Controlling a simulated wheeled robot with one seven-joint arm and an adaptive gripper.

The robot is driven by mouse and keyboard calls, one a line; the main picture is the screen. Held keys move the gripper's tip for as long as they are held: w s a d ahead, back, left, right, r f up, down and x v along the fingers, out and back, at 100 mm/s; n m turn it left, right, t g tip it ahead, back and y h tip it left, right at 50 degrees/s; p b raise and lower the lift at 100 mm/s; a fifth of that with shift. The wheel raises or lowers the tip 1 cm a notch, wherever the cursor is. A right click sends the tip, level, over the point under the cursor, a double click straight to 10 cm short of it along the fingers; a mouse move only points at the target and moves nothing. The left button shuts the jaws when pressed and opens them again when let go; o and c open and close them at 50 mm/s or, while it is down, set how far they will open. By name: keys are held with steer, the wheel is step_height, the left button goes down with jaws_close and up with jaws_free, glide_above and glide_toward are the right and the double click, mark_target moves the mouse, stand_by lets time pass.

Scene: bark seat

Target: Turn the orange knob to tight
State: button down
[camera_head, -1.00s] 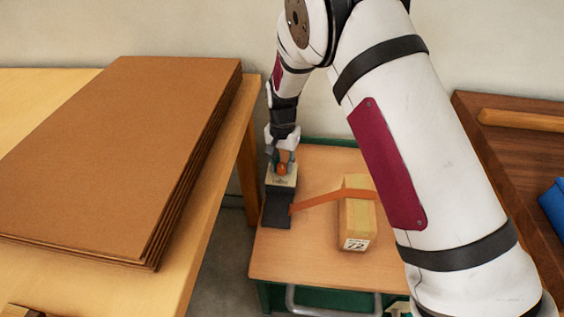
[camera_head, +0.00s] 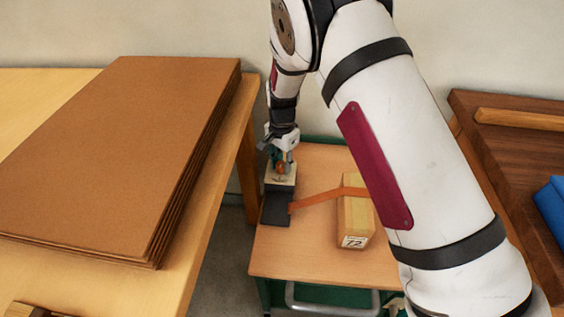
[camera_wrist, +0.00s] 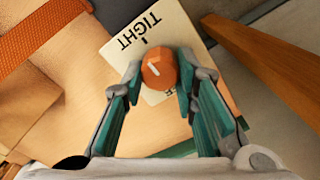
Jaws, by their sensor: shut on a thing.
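The orange knob (camera_wrist: 159,68) sits on a pale plate (camera_wrist: 178,30) lettered TIGHT, with a short dark tick beside the word. A second word is partly hidden by the knob and my right finger. A white line on the knob's top lies left of its centre, pointing roughly left in the wrist view and not clearly at the tick. My gripper (camera_wrist: 159,80) is shut on the knob, one finger on each side. In the head view the knob (camera_head: 281,168) shows small below my gripper (camera_head: 280,160), on a dark-based block (camera_head: 276,210).
A stack of brown boards (camera_head: 120,150) lies on the left table. A dark wooden surface (camera_head: 500,170) with a blue item (camera_head: 552,205) is at right.

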mark_target(282, 163)
steer(key=c, duration=1.3)
jaws_free()
steer(key=shift+r, duration=6)
